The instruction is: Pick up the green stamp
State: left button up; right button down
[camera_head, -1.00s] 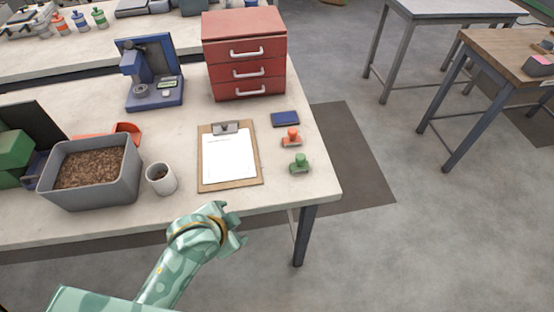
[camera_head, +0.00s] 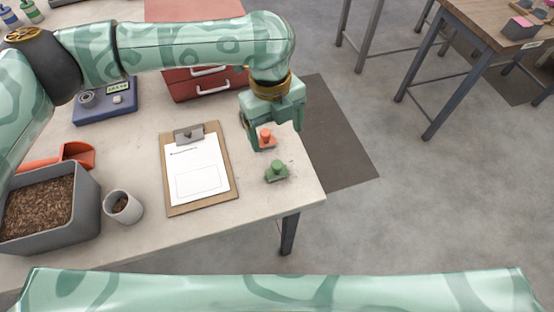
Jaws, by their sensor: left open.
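The green stamp (camera_head: 276,172) stands upright near the right front corner of the worktable (camera_head: 262,196). My left gripper (camera_head: 277,140) points down above the table, with its jaws open and empty. In the picture it is just above and behind the green stamp, apart from it. The orange stamp (camera_head: 266,138) shows beside the gripper's left finger and is partly covered by it. I cannot tell the exact height of the fingertips. My right gripper is not in view.
A clipboard (camera_head: 228,190) with paper lies left of the stamps. A white cup (camera_head: 112,212) and a grey bin (camera_head: 85,222) of brown pellets stand further left. Red drawers (camera_head: 185,88) are at the back, partly behind my arm. The table edge is close right of the green stamp.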

aim_at(277, 163)
pick_arm(q)
jog(key=f+b, duration=0.1)
jog(key=f, duration=0.2)
jog(key=f+b, duration=0.1)
jog(key=f, duration=0.3)
jog(key=f+b, duration=0.1)
jog(key=f, duration=0.2)
jog(key=shift+s+d+f, duration=0.1)
jog(key=shift+s+f, duration=0.3)
jog(key=f, duration=0.1)
jog(key=f+b, duration=0.1)
jog(key=f, duration=0.1)
jog(key=f+b, duration=0.1)
jog(key=f, duration=0.1)
jog(key=shift+w+f, duration=0.15)
jog(key=shift+w, duration=0.1)
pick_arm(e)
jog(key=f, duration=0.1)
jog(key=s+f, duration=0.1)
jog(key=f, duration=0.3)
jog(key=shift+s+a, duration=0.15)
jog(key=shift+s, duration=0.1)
pick_arm(q)
jog(key=c, duration=1.1)
